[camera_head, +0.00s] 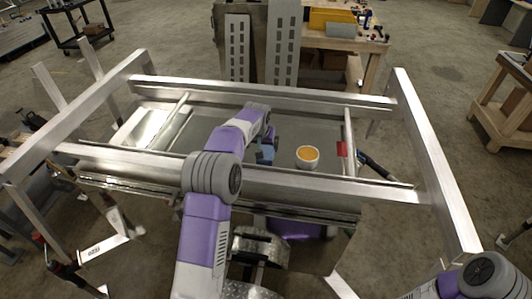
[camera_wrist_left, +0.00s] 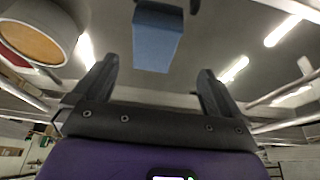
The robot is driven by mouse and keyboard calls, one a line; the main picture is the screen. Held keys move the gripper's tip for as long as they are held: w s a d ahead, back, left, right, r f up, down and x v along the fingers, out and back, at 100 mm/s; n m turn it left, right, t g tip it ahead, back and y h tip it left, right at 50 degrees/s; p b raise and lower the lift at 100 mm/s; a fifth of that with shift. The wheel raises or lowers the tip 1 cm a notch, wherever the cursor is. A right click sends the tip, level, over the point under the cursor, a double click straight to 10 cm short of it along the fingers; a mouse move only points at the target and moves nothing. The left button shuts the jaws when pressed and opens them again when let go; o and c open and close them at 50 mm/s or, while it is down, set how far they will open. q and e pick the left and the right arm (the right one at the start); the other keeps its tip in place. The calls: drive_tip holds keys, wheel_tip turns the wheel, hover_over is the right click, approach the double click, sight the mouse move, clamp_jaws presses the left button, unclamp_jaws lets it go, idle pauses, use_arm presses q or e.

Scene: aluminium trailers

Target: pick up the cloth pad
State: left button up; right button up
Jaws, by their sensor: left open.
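The blue cloth pad (camera_head: 265,156) lies on the grey metal tray surface, just left of a white bowl in the head view, partly hidden by my arm. In the left wrist view the pad (camera_wrist_left: 157,42) shows as a blue block at top centre. My left gripper (camera_head: 268,137) reaches over the near rail to the pad, seen from behind. In the left wrist view its two dark fingers (camera_wrist_left: 157,70) are spread wide, with the pad ahead of and between the tips, not gripped. My right arm shows at the lower right corner; its gripper is out of view.
Aluminium rails (camera_head: 290,187) frame the tray. A red piece (camera_head: 342,149) is at the right rail. The tray's left part is mostly clear.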

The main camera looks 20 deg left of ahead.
sight(266, 152)
use_arm(q)
drive_tip(key=x, duration=0.4)
drive_tip(key=p+x, duration=0.1)
drive_tip(key=x, duration=0.1)
drive_tip(key=shift+w+d, duration=0.35)
drive_tip(key=shift+d, duration=0.05)
drive_tip(key=shift+f, duration=0.3)
drive_tip(key=c, duration=1.1)
drive_tip(key=shift+o, duration=0.2)
wheel_tip(266, 152, up, 11)
drive_tip(key=shift+f, duration=0.2)
